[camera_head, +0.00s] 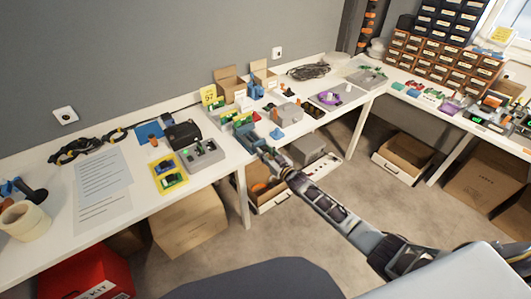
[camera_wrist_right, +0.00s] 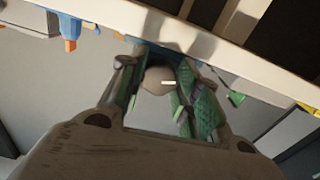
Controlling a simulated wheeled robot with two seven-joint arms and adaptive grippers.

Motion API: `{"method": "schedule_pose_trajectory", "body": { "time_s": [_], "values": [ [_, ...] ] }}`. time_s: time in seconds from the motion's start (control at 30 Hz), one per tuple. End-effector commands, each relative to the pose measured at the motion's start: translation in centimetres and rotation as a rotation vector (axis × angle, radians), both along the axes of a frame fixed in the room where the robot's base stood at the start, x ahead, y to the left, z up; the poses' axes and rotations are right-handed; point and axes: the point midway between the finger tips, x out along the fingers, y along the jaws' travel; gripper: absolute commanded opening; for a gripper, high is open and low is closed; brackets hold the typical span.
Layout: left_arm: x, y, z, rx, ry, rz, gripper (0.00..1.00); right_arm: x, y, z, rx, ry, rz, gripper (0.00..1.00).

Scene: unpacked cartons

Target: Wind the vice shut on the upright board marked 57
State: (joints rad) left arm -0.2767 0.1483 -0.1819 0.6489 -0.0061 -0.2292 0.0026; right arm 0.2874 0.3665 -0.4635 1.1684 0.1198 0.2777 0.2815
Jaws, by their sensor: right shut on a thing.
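My right gripper (camera_head: 263,152) is at the front edge of the white table, its arm coming in from the lower right. In the right wrist view its green-padded fingers (camera_wrist_right: 165,85) are shut on a round grey knob (camera_wrist_right: 158,79) with a white mark, just off the table edge. Small green boards (camera_head: 243,121) stand on the table right behind the gripper, with blue parts beside them. The vice body is mostly hidden by the gripper, and I cannot tell its jaw gap. A yellow sign (camera_head: 208,95) stands behind; its number is too small to read surely. My left gripper is out of view.
A grey box (camera_head: 201,153) and a yellow tray (camera_head: 168,172) lie left of the gripper. Open cartons (camera_head: 229,82) stand at the back. Cardboard boxes (camera_head: 187,220) are under the table. The floor in front is mostly clear.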

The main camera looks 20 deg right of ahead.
Motion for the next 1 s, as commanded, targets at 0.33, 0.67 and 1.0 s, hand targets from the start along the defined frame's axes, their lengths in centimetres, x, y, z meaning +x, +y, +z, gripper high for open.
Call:
{"method": "schedule_pose_trajectory", "body": {
  "time_s": [0.33,0.67,1.0],
  "values": [
    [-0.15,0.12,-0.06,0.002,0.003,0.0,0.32,-0.1,-0.05,-0.27,-0.001,0.005,0.0,0.34],
    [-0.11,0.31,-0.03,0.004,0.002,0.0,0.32,-0.04,-0.02,-0.11,0.0,0.002,0.0,0.54],
    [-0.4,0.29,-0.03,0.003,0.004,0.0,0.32,-0.38,-0.13,-0.1,0.001,0.001,0.0,0.54]
  ]
}}
